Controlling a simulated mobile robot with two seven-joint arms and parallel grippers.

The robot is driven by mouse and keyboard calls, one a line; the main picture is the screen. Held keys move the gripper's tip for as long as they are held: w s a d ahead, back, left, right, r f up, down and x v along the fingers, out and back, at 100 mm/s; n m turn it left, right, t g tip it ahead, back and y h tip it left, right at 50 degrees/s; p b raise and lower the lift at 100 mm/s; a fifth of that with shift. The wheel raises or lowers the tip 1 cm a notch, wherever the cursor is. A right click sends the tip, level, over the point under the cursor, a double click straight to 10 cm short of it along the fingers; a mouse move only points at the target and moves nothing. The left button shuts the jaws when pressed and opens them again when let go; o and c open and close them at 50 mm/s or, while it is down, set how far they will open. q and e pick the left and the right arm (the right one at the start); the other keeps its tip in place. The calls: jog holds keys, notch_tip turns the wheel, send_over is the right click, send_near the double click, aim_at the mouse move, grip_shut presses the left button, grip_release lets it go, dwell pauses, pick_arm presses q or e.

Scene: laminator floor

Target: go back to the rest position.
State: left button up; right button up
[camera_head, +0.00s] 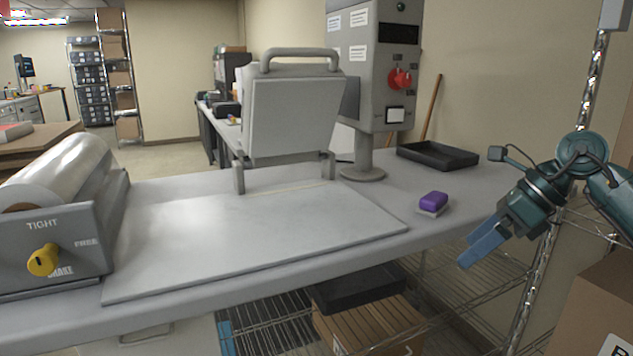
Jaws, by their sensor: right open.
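My right gripper (484,245) hangs at the right side of the head view, past the table's right front edge. Its blue fingers point down and to the left. It is open and holds nothing that I can see. It is apart from the purple and white block (433,202), which lies on the table to its left. My left gripper does not show in the view.
A laminator with a raised lid (290,115) stands on the table (215,294). A film roll unit (60,235) with a yellow knob is at left. A grey control box (385,60), a black tray (437,155), a wire rack post (530,285) and cardboard boxes (600,310) stand around.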

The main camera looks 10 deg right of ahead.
jog(key=s+a+f+m+t+y, duration=0.1)
jog(key=a+f+m+y, duration=0.1)
jog(key=a+y, duration=0.35)
jog(key=s+a+f+m+y+p, duration=0.1)
jog(key=a+f+m+y, duration=0.15)
jog(key=a, duration=0.55)
jog(key=a+f+m+t+y, duration=0.1)
jog(key=a+f+m+y, duration=0.25)
jog(key=a, duration=0.35)
jog(key=s+d+f+m+t+h+p, duration=0.1)
jog(key=s+f+m+t+h, duration=0.2)
jog(key=f+m+t+h, duration=0.75)
jog(key=s+d+f+m+t+h, duration=0.1)
jog(key=s+f+m, duration=0.3)
jog(key=m, duration=1.3)
jog(key=s+f+m+g+h, duration=0.3)
jog(key=s+f+m+g, duration=0.3)
jog(key=s+f, duration=0.4)
notch_tip(320, 180, down, 2)
jog(key=shift+s+f, duration=0.15)
jog(key=shift+m, duration=0.25)
